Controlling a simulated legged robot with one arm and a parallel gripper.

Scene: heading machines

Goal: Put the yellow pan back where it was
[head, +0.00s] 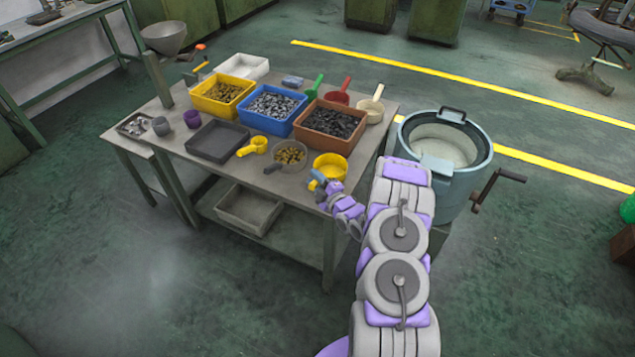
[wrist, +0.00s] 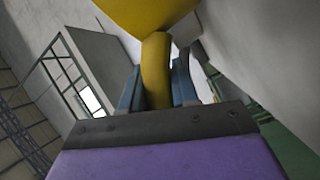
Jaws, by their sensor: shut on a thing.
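The yellow pan (head: 329,164) is at the front right corner of the table (head: 215,165) in the head view. My gripper (head: 326,184) is shut on its handle, on the near side of the pan. In the wrist view the yellow handle (wrist: 156,75) stands between the two blue-grey fingers of my gripper (wrist: 158,85), with the pan's yellow body (wrist: 145,14) above it. I cannot tell from these views whether the pan touches the table.
A grey pan with yellowish pieces (head: 289,155) and a yellow scoop (head: 253,146) lie to the left. Yellow, blue (head: 271,108) and brown bins (head: 330,124) of parts stand behind. A blue-grey drum (head: 445,155) with a crank (head: 495,187) stands to the right.

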